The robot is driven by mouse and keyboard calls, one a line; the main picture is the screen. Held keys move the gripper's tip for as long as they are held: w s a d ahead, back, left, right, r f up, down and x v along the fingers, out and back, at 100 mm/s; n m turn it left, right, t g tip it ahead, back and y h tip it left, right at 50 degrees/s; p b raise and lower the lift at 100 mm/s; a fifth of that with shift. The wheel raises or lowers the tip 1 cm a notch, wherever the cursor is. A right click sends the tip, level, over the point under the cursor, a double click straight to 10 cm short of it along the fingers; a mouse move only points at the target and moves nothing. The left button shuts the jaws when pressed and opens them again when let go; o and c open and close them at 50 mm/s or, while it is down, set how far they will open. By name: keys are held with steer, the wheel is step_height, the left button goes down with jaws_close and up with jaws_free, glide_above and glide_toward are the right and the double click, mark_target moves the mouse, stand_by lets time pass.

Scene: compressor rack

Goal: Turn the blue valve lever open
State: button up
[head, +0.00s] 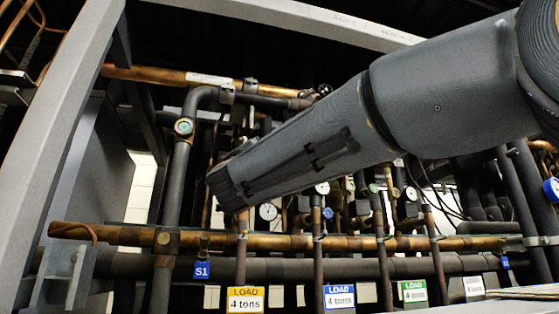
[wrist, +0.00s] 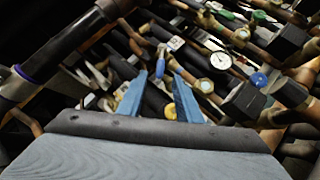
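In the wrist view my gripper (wrist: 158,84) shows two blue fingers standing apart, with a gap between their tips. A small blue lever-like piece (wrist: 160,63) shows in that gap, close to the tips. I cannot tell whether it is between the fingers or beyond them, and no contact is clear. A rounded blue handle (wrist: 258,79) sits farther right, near a white gauge. In the head view a small blue piece (head: 328,213) shows among the pipes below my arm. My grey arm reaches in from the upper right, and the fingers cannot be made out there.
Copper pipes (head: 340,243) and dark insulated pipes (head: 400,266) cross the rack. Gauges (head: 268,211) and upright pipes crowd the space around my arm. A grey frame post (head: 60,130) stands left. LOAD signs (head: 246,299) hang along the bottom. Little free room shows near the fingers.

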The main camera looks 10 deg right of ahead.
steer(key=shift+d+r, duration=0.1)
steer(key=shift+d, duration=0.05)
steer(key=c, duration=0.6)
steer(key=shift+d+r+m+g+p, duration=0.3)
steer(key=shift+m+p, duration=0.1)
steer(key=shift+p, duration=0.25)
jaws_close()
steer(key=s+d+r+m+g+y+p, duration=0.2)
steer(key=d+r+m+g+y+p, duration=0.25)
steer(key=p, duration=0.85)
steer(key=s+a+r+m+g+y+p, duration=0.35)
steer(key=a+r+m+p, duration=0.2)
steer(key=p, duration=0.45)
steer(key=p+x, duration=0.3)
steer(key=x, duration=0.6)
steer(key=shift+w+a+f+y+p, duration=0.2)
steer(key=shift+a+f+y+p, duration=0.1)
steer(key=shift+f+p, duration=0.1)
